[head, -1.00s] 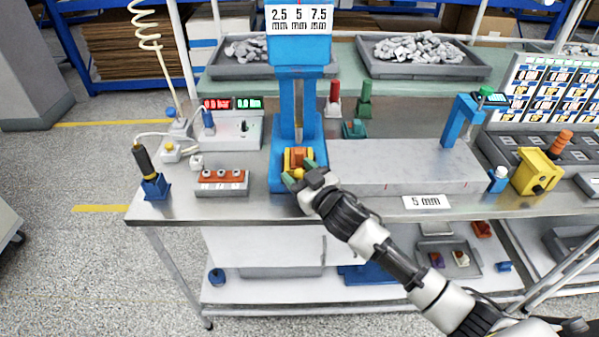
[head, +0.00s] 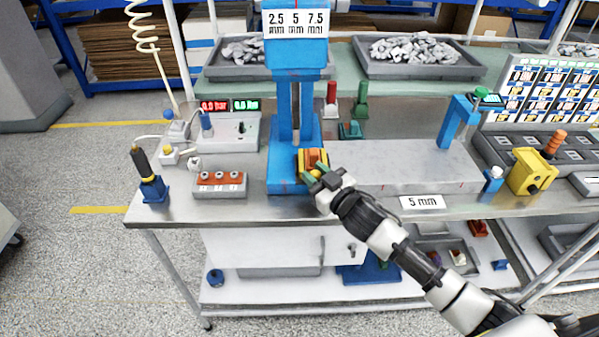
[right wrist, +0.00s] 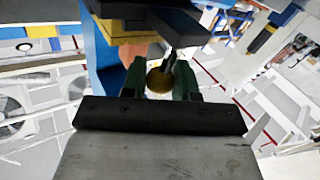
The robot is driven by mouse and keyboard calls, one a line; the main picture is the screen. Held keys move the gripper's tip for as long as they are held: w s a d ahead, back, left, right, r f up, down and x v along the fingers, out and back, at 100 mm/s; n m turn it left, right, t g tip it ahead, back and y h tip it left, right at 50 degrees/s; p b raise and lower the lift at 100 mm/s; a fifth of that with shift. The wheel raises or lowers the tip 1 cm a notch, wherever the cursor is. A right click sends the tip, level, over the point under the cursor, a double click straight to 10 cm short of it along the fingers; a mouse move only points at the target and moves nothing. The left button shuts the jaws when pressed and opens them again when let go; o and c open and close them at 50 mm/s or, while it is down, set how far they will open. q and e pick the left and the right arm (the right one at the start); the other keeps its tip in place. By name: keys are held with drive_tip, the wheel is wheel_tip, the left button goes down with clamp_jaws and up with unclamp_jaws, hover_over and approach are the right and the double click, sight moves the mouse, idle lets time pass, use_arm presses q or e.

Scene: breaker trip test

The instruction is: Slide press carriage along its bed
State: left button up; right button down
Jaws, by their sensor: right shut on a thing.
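The press carriage (head: 312,158), a yellow block with an orange part in it, sits at the front right of the blue press base (head: 284,182), its right side against the left end of the long grey bed (head: 410,172). My right gripper (head: 319,180) is at the carriage's front, shut on its knob. My left gripper is out of view.
The blue press column (head: 284,100) rises behind the carriage. A "5 mm" label (head: 422,202) is at the bench's front edge. A blue post (head: 457,120) stands at the bed's right end. The bed's top looks clear.

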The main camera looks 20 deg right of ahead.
drive_tip(key=s+d+p, duration=0.1)
drive_tip(key=s+d, duration=0.1)
drive_tip(key=d, duration=0.6)
drive_tip(key=s+d, duration=0.3)
drive_tip(key=d, duration=0.6)
drive_tip(key=shift+p, duration=0.4)
drive_tip(key=c, duration=0.9)
unclamp_jaws()
drive_tip(key=shift+o, duration=0.2)
drive_tip(key=v, duration=1)
drive_tip(key=shift+s+d+b, duration=0.15)
drive_tip(key=shift+s+b, duration=0.25)
drive_tip(key=shift+b, duration=0.05)
